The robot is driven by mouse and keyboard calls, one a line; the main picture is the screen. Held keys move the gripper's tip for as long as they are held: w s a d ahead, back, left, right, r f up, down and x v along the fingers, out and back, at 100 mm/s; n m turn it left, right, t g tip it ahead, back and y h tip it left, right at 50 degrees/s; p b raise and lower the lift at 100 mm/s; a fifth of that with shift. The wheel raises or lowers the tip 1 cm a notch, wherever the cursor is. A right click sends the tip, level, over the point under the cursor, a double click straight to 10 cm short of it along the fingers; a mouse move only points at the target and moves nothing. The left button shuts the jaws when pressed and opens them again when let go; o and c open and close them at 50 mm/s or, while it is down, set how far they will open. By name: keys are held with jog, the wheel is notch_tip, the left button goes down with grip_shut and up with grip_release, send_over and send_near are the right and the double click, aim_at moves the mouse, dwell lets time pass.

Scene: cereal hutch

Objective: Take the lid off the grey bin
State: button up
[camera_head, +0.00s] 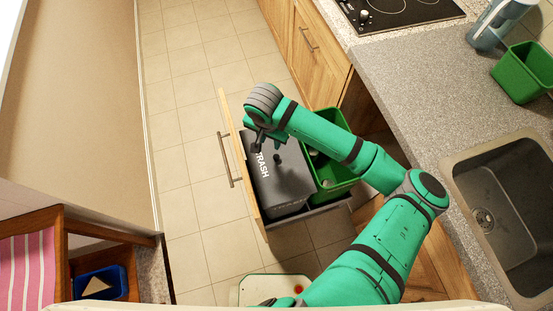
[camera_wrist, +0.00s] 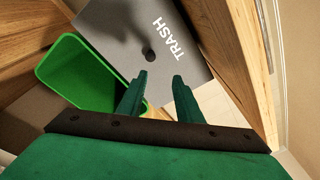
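The grey bin (camera_head: 292,209) stands in a pulled-out drawer. Its flat grey lid (camera_head: 285,178) is on it, marked TRASH in white. In the wrist view the lid (camera_wrist: 192,62) has a small dark round knob (camera_wrist: 148,54). My gripper (camera_head: 257,146) is over the drawer-front end of the lid. In the wrist view, the two green fingers of my gripper (camera_wrist: 160,82) are apart with nothing between them, and the knob lies just beyond the fingertips. The height of the fingers above the lid is hard to tell.
An open green bin (camera_head: 333,172) stands beside the grey bin in the drawer. The wooden drawer front (camera_head: 240,158) with its bar handle (camera_head: 228,160) is on the left. The counter (camera_head: 415,85) with a sink (camera_head: 500,205) is on the right. Tiled floor (camera_head: 190,100) is clear beyond the drawer.

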jog(key=s+d+f, duration=0.1)
send_over(276, 157)
jog(key=shift+g, duration=0.3)
jog(key=f, duration=0.4)
jog(key=shift+s+a+f, duration=0.1)
jog(key=shift+a+f, duration=0.1)
jog(key=shift+f, duration=0.1)
jog(key=shift+d+f, duration=0.2)
jog(key=shift+f, duration=2.6)
jog(key=shift+c, duration=0.3)
grip_shut()
